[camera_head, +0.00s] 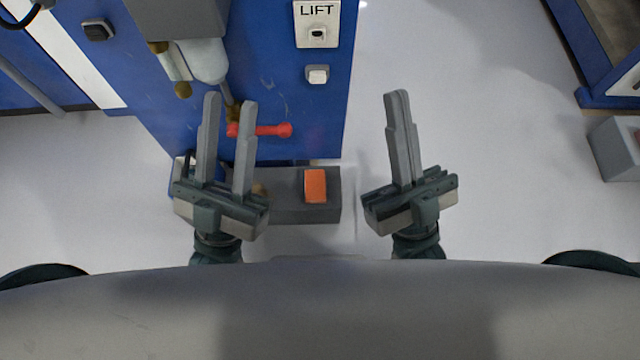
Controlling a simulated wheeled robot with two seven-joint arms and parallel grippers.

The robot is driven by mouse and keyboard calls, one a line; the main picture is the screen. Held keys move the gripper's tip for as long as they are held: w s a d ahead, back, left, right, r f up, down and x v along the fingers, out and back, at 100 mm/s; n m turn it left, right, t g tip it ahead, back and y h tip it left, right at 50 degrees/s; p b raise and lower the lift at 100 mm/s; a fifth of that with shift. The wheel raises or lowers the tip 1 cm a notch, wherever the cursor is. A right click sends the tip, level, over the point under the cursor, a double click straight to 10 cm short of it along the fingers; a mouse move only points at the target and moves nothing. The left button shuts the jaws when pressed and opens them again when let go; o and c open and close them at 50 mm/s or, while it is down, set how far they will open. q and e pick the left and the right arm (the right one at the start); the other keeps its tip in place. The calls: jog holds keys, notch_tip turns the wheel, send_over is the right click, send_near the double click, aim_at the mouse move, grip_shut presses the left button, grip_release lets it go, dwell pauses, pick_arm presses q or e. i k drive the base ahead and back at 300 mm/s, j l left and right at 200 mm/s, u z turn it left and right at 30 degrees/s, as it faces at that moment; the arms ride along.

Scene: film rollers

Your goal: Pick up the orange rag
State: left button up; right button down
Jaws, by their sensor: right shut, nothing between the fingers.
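The orange rag (315,185) shows as a small orange rectangle on top of a grey block at the foot of the blue machine. My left gripper (230,100) is open and empty, to the left of the rag, with its fingers pointing up the picture in front of the machine. My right gripper (397,94) is shut and empty, to the right of the rag over the pale floor. Neither gripper touches the rag.
The grey block (325,211) stands below the blue machine (320,115). A red handle (262,130) juts out near my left fingertips. A LIFT sign plate (317,38) is on the machine. Pale floor (480,110) is clear at the right, up to a grey box (612,150).

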aim_at(315, 180)
jog(key=k+l, duration=0.3)
jog(key=k, duration=0.2)
jog(key=k+l, duration=0.25)
jog(key=k, duration=0.25)
